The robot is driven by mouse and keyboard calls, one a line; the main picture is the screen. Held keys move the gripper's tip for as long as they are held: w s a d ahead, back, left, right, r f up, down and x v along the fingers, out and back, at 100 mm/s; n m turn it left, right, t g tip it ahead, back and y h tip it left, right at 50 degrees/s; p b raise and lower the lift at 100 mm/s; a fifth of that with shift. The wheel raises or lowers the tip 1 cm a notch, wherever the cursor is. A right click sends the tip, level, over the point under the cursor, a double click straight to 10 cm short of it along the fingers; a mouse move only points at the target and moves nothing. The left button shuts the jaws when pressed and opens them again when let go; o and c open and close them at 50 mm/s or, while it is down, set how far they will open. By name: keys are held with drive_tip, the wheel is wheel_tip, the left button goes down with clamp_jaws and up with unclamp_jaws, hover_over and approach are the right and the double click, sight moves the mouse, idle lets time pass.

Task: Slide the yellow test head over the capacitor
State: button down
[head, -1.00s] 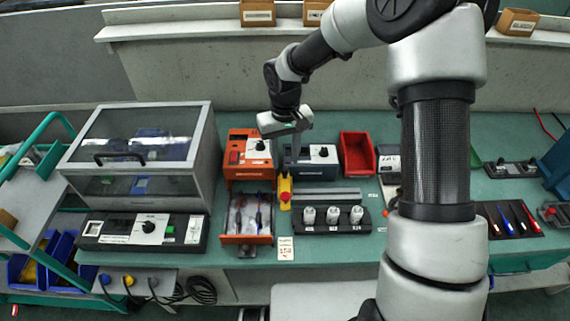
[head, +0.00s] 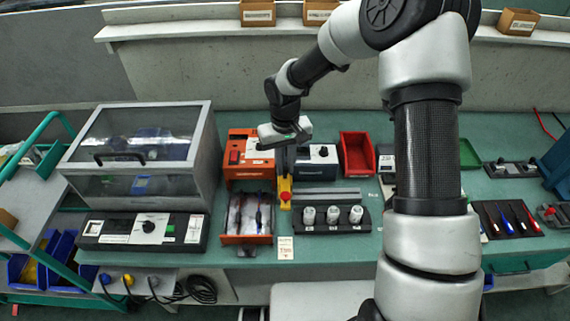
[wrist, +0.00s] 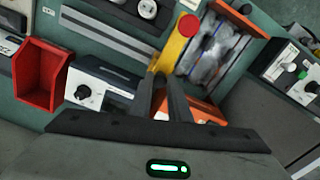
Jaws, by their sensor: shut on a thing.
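The yellow test head (head: 285,191), with a red round end, stands on the green bench left of the capacitor rack. It also shows in the wrist view (wrist: 172,50). My gripper (head: 286,176) comes down from above, and its fingers (wrist: 163,82) are shut on the yellow body. Whether the head touches the bench is hard to tell. In the wrist view, a capacitor (wrist: 148,9) shows at the top edge.
An orange tray (head: 247,239) of wrapped items lies close left of the head. Behind are an orange box (head: 236,173), a dark instrument (head: 318,157) and a red bin (head: 357,155). A grey rail (head: 330,197) runs behind the rack. A labelled card (head: 285,248) lies in front.

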drive_tip(key=d, duration=0.7)
drive_tip(key=c, duration=1.7)
unclamp_jaws()
drive_tip(key=shift+o, duration=0.2)
wheel_tip(320, 180, up, 17)
drive_tip(key=shift+r, duration=0.2)
